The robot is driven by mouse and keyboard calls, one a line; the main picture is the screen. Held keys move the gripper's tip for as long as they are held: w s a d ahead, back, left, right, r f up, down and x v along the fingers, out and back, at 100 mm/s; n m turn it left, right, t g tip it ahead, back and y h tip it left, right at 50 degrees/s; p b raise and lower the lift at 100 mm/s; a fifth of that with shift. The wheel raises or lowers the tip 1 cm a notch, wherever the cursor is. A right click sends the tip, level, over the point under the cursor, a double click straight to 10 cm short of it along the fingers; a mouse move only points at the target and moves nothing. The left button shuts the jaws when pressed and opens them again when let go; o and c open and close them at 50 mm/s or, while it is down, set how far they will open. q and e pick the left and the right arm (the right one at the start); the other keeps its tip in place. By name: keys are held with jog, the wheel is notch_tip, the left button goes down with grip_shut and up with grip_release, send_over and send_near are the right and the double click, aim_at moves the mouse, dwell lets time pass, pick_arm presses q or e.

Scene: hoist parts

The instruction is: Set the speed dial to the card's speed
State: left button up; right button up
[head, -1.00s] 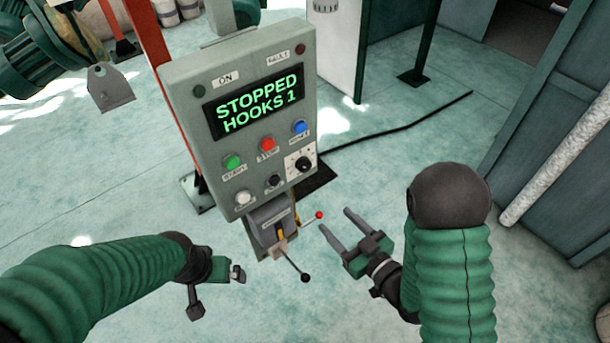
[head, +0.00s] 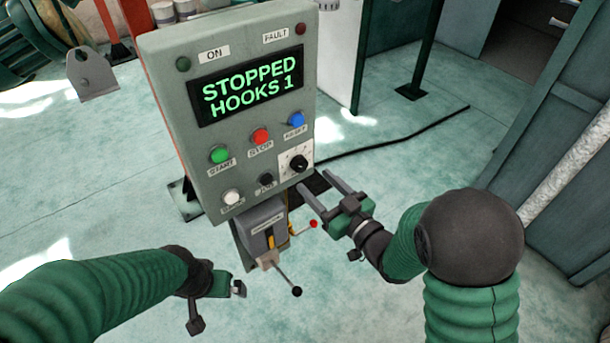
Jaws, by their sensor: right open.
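The speed dial (head: 298,163) is a black knob on a white plate at the lower right of the grey control panel (head: 160,95). Its marks are too small to read. No card can be made out. The panel's screen (head: 248,87) reads "STOPPED HOOKS 1" in green. My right gripper (head: 318,192) is open and empty, with its two fingers pointing up and left, just below and right of the dial and apart from it in the picture. My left gripper (head: 217,303) is low at the left, away from the panel; its jaw gap is hard to make out.
Green (head: 220,155), red (head: 260,137) and blue (head: 296,119) buttons sit above the dial's row. A white button (head: 232,197) and a black one (head: 266,181) are left of the dial. Below the panel, a lever with a black ball (head: 296,291) and a red-tipped lever (head: 313,224) stick out.

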aim_at(302, 168)
jog(key=x, duration=0.5)
jog(key=shift+w, duration=0.2)
jog(key=shift+a, duration=0.1)
grip_shut()
jog(key=shift+m, duration=0.3)
jog(key=m, duration=0.2)
jog(key=shift+m, duration=2.6)
